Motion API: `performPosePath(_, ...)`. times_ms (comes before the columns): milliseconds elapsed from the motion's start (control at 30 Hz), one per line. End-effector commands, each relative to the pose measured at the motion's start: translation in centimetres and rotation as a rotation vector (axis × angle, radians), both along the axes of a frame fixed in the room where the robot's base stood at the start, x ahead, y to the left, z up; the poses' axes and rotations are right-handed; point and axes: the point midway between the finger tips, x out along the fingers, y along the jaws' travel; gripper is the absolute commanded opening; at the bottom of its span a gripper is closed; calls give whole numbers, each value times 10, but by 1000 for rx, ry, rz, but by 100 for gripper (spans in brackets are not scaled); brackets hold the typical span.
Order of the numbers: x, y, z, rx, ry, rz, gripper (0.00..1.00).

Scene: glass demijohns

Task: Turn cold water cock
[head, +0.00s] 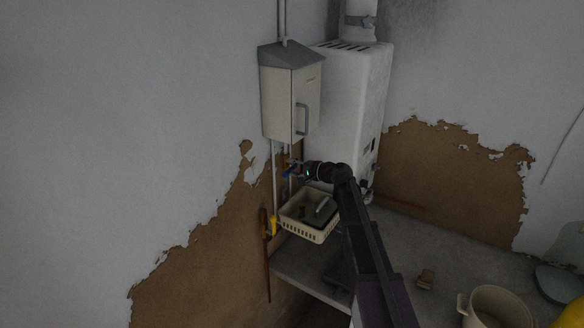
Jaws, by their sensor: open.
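A small blue-handled cock (289,173) sits on the thin pipes below the grey wall box, left of the white heater. It is small and dark in the head view, and my gripper partly covers it. My gripper (297,170) reaches in from the right, with its fingertips at or very close to the blue handle. I cannot tell whether they touch it. The gripper is open, and the gap between its fingers is hard to make out. A yellow handle (274,225) shows lower down on a pipe at the left.
A cream basket (305,233) with items in it sits just below my gripper. The white heater (352,100) and grey wall box (291,95) stand close above. A concrete counter (440,262) holds a beige pot (496,306). Free room lies at the left.

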Motion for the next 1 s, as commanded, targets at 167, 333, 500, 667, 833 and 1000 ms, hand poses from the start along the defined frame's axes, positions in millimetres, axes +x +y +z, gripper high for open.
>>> performPosePath(167,-2,-3,0,4,4,-7,55)
performPosePath(333,-8,-18,3,31,30,-45,55)
performPosePath(500,-25,-27,-8,8,49,-48,55)
performPosePath(667,-48,-26,-34,-90,49,-9,55)
performPosePath(833,-89,-27,-77,-253,56,61,55)
performPosePath(1000,-143,-36,-132,-468,81,153,55)
